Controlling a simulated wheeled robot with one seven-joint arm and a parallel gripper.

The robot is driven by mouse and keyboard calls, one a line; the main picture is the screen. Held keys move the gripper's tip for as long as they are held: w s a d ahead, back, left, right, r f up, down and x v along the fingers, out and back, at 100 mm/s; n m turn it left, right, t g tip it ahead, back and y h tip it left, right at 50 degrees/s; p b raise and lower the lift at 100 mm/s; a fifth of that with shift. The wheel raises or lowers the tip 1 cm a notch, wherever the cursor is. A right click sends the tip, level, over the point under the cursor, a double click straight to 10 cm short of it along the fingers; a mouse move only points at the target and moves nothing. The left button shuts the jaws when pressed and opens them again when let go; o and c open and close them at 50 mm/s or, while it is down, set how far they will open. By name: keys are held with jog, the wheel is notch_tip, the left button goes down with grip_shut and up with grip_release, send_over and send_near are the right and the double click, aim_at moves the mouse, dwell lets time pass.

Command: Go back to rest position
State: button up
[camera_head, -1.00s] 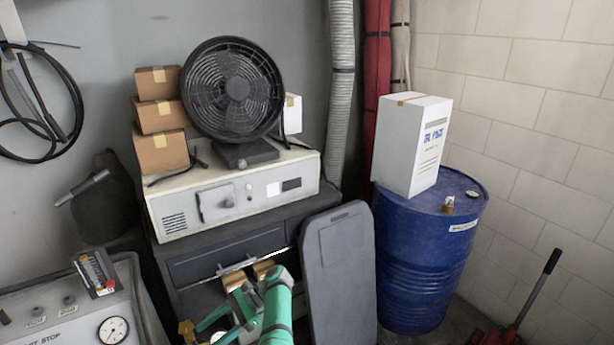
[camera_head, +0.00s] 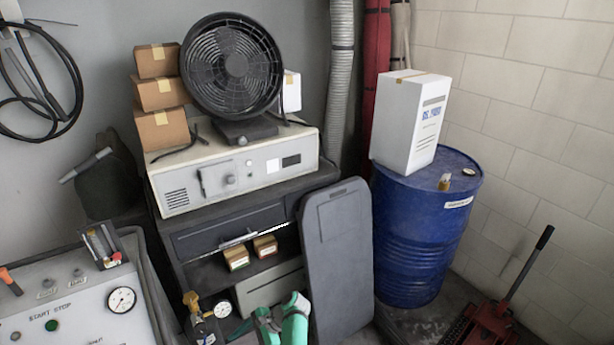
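My teal-green arm (camera_head: 294,322) shows at the bottom centre, below the dark shelf unit and left of the grey board. Only a small top part of it is in view. I cannot make out the fingertips clearly, so I cannot tell whether my gripper is open or shut. No object shows clearly held in it. Two small cardboard boxes, a left one (camera_head: 236,258) and a right one (camera_head: 265,246), sit on the open shelf, apart from my arm.
A grey board (camera_head: 338,262) leans beside the shelf. A blue drum (camera_head: 412,245) carries a white box (camera_head: 409,125). A red floor jack (camera_head: 490,322) stands right. A control panel (camera_head: 75,310) is at left, a gauge with brass fittings (camera_head: 203,320) beside it. A fan (camera_head: 231,68) stands on the white unit.

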jog(key=s+d+f+n+t+h, duration=0.1)
jog(key=s+d+f+t+h, duration=0.1)
jog(key=s+d+f, duration=0.45)
jog(key=s+d+f+t+h, duration=0.2)
jog(key=s+d+f+t, duration=0.15)
jog(key=f, duration=0.65)
jog(key=s+d+n+t+h, duration=0.35)
jog(key=s+d, duration=0.65)
jog(key=s, duration=0.4)
jog(key=s+d+r+n+t+h, duration=0.2)
jog(key=s+d+r+n+t, duration=0.15)
jog(key=s+r, duration=0.85)
jog(key=s+r+n+t, duration=0.2)
jog(key=s+r, duration=0.1)
jog(key=r, duration=1.1)
jog(key=s+a+r+n+t, duration=0.1)
jog(key=s+r+n+t, duration=0.1)
jog(key=r, duration=1.2)
jog(key=shift+s+r+t, duration=0.15)
jog(key=shift+s+t, duration=0.7)
jog(key=shift+s, duration=0.1)
